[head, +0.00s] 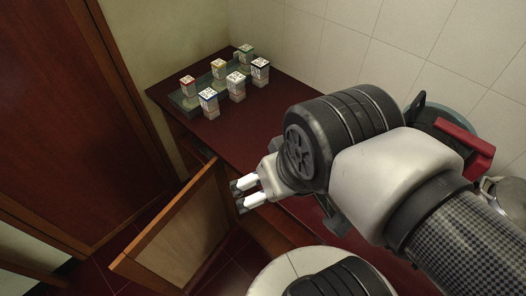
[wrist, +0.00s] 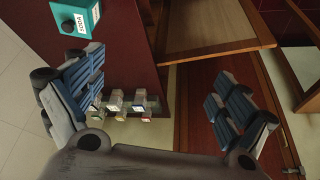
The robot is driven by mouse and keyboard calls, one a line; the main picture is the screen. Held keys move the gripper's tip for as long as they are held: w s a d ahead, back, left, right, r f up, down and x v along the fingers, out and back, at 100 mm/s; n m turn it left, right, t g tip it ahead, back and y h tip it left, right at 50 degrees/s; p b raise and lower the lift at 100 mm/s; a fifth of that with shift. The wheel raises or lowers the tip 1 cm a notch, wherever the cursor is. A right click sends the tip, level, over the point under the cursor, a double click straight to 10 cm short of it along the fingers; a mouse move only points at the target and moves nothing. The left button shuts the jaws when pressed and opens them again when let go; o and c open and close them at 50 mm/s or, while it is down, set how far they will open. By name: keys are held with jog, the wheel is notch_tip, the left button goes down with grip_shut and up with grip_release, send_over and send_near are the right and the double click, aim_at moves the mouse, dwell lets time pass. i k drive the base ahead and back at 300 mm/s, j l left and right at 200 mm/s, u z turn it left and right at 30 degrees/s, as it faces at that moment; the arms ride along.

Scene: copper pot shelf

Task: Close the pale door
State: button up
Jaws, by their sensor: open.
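The pale door (head: 178,238) has a tan panel in an orange-brown wooden frame. It stands open from the front of the dark red counter, at the lower left of the head view. It also shows at the top of the wrist view (wrist: 205,28). My gripper (head: 240,194) is open and empty, with its fingers apart. In the head view its fingertips appear beside the door's upper right part, near the counter's front edge. I cannot tell whether they touch the door. The cabinet's inside is mostly hidden.
Several small labelled boxes (head: 236,86) stand on the counter (head: 285,105), some at a glass tray. A teal box (wrist: 78,17) shows in the wrist view. A red handle (head: 465,148) and metal pot (head: 508,194) are at right. A large brown wooden door (head: 60,110) stands left.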

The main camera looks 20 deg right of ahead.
aim_at(167, 255)
jog(key=j+z, duration=0.15)
jog(key=j, duration=0.3)
jog(key=k+j+z, duration=0.15)
jog(key=j, duration=0.35)
jog(key=i+j+z, duration=0.1)
jog(key=j+z, duration=0.25)
jog(key=j, duration=0.2)
jog(key=j+z, duration=0.4)
jog(key=j, duration=0.15)
jog(key=j+z, duration=0.35)
jog(key=j, duration=0.25)
jog(key=k+j+z, duration=0.1)
jog(key=j+z, duration=0.25)
jog(key=j, duration=0.2)
jog(key=k+j+z, duration=0.2)
jog(key=j+z, duration=0.2)
jog(key=j, duration=0.45)
